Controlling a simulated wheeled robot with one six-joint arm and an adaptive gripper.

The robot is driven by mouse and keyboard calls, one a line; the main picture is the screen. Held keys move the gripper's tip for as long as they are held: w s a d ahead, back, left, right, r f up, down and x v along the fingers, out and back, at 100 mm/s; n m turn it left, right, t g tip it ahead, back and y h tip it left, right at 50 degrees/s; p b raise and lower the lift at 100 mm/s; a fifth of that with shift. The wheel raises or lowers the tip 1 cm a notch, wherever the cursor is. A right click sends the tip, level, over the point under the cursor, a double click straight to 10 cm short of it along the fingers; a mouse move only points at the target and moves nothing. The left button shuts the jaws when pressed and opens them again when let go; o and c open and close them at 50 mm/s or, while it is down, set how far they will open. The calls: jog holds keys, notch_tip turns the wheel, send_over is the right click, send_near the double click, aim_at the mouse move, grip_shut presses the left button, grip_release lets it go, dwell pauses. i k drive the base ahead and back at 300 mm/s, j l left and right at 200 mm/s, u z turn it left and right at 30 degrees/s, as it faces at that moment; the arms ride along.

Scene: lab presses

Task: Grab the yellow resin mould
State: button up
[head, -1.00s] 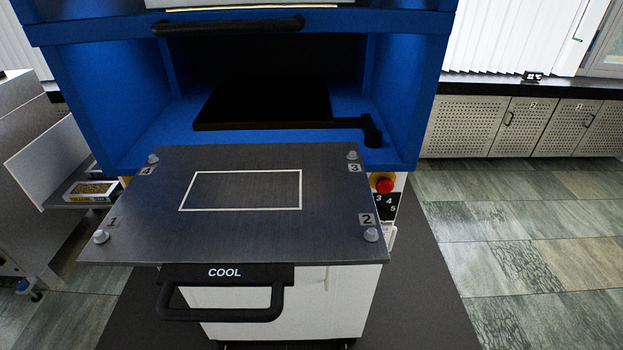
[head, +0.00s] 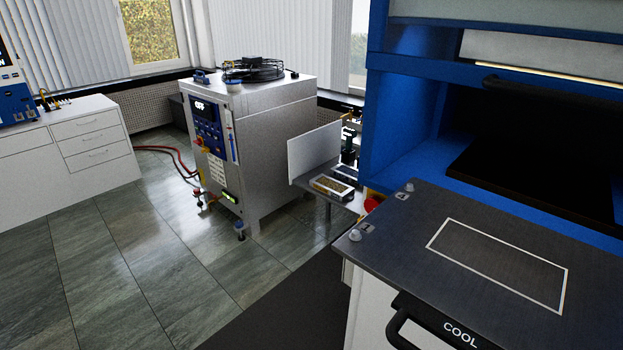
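A small tray with white edges and yellowish-brown contents (head: 333,187) lies on a side shelf, left of the blue press. It looks like the yellow resin mould, but its label is too small to read. A second, darker tray (head: 345,173) lies just behind it. My gripper is not in view, and nothing is seen touching either tray.
The grey shelf (head: 349,203) has a white upright panel (head: 314,153) at its left. A steel cabinet machine (head: 260,150) stands left of it. The press's metal plate (head: 490,228) juts out front right. The tiled floor (head: 130,260) at left is clear.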

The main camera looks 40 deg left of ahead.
aim_at(340, 192)
jog(key=u, duration=0.95)
jog(key=i+j+z, duration=0.15)
jog(key=j, duration=0.4)
jog(key=j+z, duration=0.15)
jog(key=j, duration=0.4)
jog(key=i+j+z, duration=0.15)
jog(key=j, duration=0.45)
